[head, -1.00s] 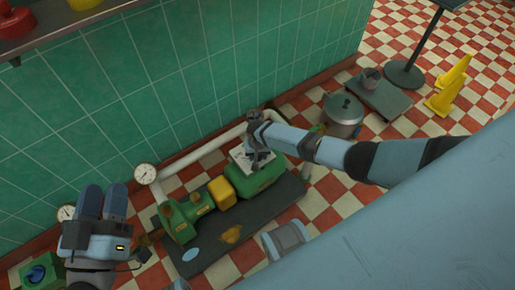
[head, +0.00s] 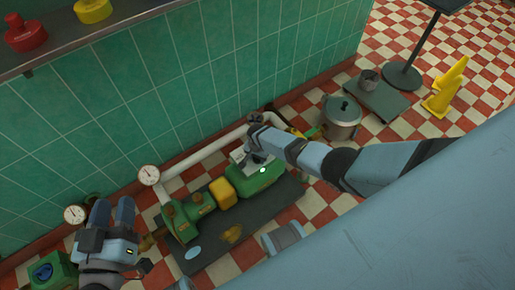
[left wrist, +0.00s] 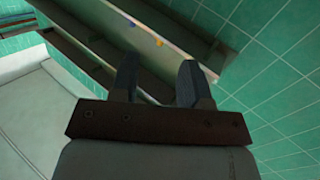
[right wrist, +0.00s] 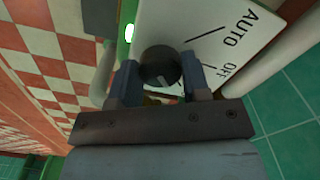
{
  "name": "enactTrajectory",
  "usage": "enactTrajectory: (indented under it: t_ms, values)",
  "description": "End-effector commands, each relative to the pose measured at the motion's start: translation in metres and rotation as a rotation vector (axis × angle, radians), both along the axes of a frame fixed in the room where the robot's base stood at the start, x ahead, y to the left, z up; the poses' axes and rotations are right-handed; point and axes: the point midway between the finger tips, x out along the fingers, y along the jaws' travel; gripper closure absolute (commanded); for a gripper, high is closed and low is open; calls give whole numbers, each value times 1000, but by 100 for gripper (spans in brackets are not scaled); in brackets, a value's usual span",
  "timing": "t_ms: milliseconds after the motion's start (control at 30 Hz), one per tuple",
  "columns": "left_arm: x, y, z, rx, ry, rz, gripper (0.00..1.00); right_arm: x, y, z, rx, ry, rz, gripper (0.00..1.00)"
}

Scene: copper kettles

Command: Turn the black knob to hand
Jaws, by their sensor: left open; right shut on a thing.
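The black knob (right wrist: 160,67) sits on a white plate (right wrist: 204,30) lettered AUTO and OFF in the right wrist view. My right gripper (right wrist: 158,82) is shut on the knob, one finger on each side. A short pale mark shows on the knob's face; which label it points to I cannot tell. A green lamp (right wrist: 128,33) glows beside the plate and also shows in the head view (head: 263,170). In the head view the plate (head: 238,157) is on the green motor (head: 258,182), and my arm hides the knob. My left gripper (head: 113,212) is open and empty.
A yellow coupling (head: 222,192) and green pump (head: 184,219) share the motor's dark base. White pipe (head: 205,153) runs behind, with gauges (head: 149,175) at left. Green tiled wall lies close behind.

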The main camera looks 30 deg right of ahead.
Motion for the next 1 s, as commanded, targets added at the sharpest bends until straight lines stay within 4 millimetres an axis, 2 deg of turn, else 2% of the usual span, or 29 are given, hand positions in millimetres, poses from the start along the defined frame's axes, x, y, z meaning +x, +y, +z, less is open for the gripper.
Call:
enactTrajectory:
  t_ms: [300,333,400,433,700,833,867,933,1000]
  values:
    - [0,0,0,0,0,1,57,-1,0,-1,0,1,-4,80]
    - [0,0,0,0,0,1,57,-1,0,-1,0,1,-4,52]
    - [0,0,0,0,-1,2,57,-1,0,-1,0,1,-3,36]
    - [0,0,0,0,-1,2,57,-1,0,-1,0,1,-3,31]
    - [0,1,1,0,-2,2,57,0,0,1,0,0,-2,31]
    - [1,2,5,14,8,4,57,0,0,9,1,-1,-2,31]
    - [0,4,2,24,24,7,57,0,0,13,1,-1,-2,31]
    - [-5,13,-20,70,108,25,57,-1,-1,24,0,0,-2,31]
    - [-8,19,-33,107,172,35,57,0,-1,36,0,-2,-2,31]
